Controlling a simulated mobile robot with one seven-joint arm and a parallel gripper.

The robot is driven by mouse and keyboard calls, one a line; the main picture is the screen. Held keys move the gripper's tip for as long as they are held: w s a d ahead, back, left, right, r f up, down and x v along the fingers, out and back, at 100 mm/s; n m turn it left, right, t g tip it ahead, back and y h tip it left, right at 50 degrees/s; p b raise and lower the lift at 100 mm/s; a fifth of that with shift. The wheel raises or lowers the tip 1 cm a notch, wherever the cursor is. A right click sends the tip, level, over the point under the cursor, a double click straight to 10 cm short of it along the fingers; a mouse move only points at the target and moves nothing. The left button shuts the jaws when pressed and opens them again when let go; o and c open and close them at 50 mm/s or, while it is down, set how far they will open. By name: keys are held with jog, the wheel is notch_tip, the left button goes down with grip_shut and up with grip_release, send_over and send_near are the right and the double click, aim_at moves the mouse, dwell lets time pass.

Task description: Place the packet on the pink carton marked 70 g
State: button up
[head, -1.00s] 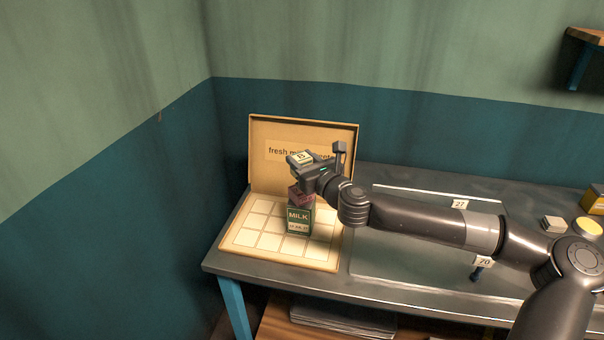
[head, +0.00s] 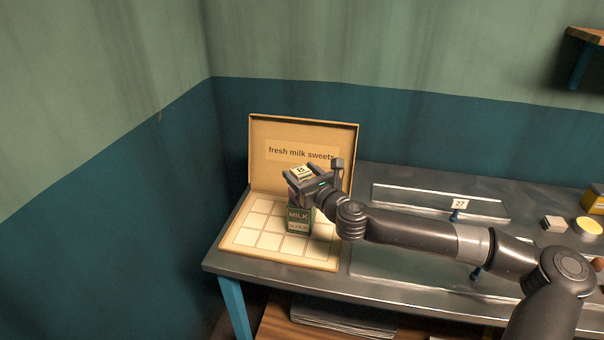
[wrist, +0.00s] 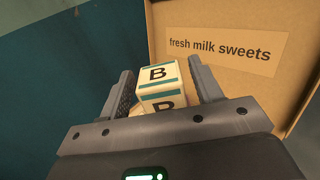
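The packet (head: 300,171), a small cream block with a B on it, shows at my gripper at the top of the carton stack. It also shows in the wrist view (wrist: 159,82), between my two fingers with narrow gaps beside it. My gripper (head: 302,182) looks open around it. The pink carton (head: 292,193) is mostly hidden behind my gripper, with only a sliver showing. Below it stands a green MILK carton (head: 299,218) on the tray. No 70 g mark is readable on the pink carton. Contact between packet and carton is hidden.
The open box (head: 264,241) has a gridded base and a raised lid reading "fresh milk sweets" (head: 301,153) close behind my gripper. A rail tagged 27 (head: 459,204), a small pale block (head: 554,223) and a yellow round item (head: 588,226) are farther right.

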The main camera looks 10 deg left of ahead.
jog(key=shift+r, duration=0.15)
jog(key=v, duration=1.2)
dwell(0.3)
